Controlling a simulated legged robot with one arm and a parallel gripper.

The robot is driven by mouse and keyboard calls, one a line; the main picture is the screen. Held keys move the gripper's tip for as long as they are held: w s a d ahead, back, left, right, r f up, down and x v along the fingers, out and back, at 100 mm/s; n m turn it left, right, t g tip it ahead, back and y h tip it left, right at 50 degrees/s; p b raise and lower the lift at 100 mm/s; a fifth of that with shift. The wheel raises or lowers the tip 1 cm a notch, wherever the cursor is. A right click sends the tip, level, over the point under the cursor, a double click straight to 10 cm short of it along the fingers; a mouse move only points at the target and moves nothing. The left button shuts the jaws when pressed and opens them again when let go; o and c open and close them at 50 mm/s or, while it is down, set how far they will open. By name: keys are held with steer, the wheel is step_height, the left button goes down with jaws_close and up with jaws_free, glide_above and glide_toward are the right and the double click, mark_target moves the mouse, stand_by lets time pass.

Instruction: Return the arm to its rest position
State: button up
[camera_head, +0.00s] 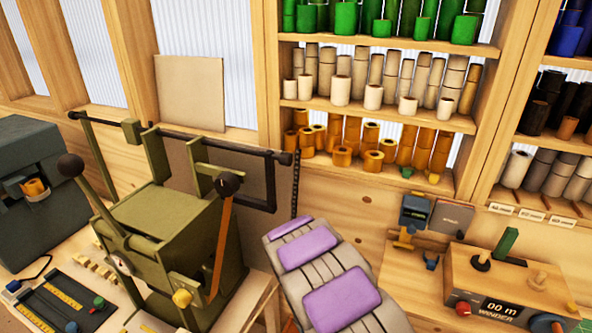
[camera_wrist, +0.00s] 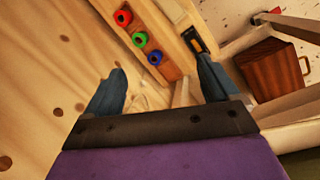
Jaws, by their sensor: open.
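My gripper (camera_wrist: 158,85) shows in the wrist view with its two blue-grey fingers spread wide apart. Nothing is held between them; pale wood lies behind the gap. My arm (camera_head: 342,296), grey with purple pads, shows at the bottom middle of the head view. I cannot make out the gripper's fingers in the head view.
An olive-green machine (camera_head: 165,225) with levers stands left of my arm. A winder box (camera_head: 505,285) stands on the bench at right. Shelves of foil rolls (camera_head: 340,90) stand behind. The wrist view shows red, green and blue round pieces (camera_wrist: 140,39) and a brown case (camera_wrist: 275,68).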

steer(key=s+d+r+m, duration=0.1)
steer(key=s+d+r, duration=0.2)
steer(key=r, duration=0.3)
steer(key=s+d+r+m, duration=0.2)
steer(key=d+r, duration=0.1)
steer(key=r, duration=0.2)
steer(key=s+d+r+m+g+y, duration=0.1)
steer(key=s+d+r+m, duration=0.2)
steer(key=s+r, duration=1)
steer(key=s, duration=0.4)
steer(key=shift+d+r+y, duration=0.15)
steer(key=shift+r+y, duration=0.15)
steer(key=shift+m+g+y, duration=0.4)
steer(key=shift+m+y, duration=0.2)
steer(key=shift+m, duration=0.2)
steer(key=s+r, duration=0.1)
steer(key=s, duration=0.3)
steer(key=s+r, duration=0.1)
steer(key=s, duration=0.3)
steer(key=s+r, duration=0.1)
steer(key=s, duration=0.3)
steer(key=shift+a, duration=0.4)
steer(key=shift+c, duration=0.3)
